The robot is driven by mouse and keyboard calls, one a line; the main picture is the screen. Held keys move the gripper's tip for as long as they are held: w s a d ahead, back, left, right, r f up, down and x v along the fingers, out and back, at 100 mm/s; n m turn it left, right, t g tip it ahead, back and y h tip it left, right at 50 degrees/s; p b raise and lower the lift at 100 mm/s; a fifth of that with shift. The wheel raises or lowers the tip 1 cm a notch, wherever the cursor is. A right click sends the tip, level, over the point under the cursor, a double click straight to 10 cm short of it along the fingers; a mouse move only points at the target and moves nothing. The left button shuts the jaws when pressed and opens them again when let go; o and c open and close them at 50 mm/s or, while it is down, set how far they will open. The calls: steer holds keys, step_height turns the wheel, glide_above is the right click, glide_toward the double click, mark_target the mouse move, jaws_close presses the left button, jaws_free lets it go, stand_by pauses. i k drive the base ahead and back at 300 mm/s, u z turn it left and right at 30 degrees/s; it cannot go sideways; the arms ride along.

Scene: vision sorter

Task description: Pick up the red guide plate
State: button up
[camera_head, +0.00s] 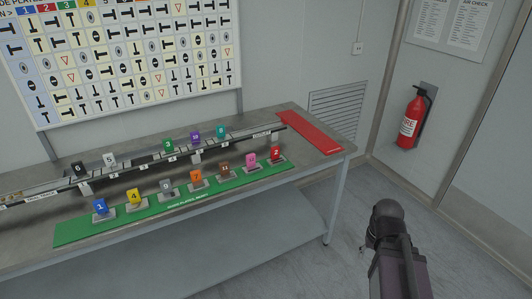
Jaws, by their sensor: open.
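The red guide plate (276,153), marked 2, stands upright in a small grey holder at the right end of the green mat (75,234) on the metal table (330,158). A pink plate (250,158) stands just left of it. Part of my arm shows at the lower right, over the floor and well apart from the table. I cannot make out my gripper's fingers in this view.
Blue (100,206), yellow (134,196), grey, orange and brown plates stand further left on the mat. A rail behind holds green (168,145), purple (195,138) and teal plates. A red strip (308,134) lies at the table's right end. A fire extinguisher (411,118) hangs right.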

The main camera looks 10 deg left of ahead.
mark_target(275, 160)
steer(key=u, duration=0.4)
steer(key=i, duration=0.85)
steer(key=u, duration=0.4)
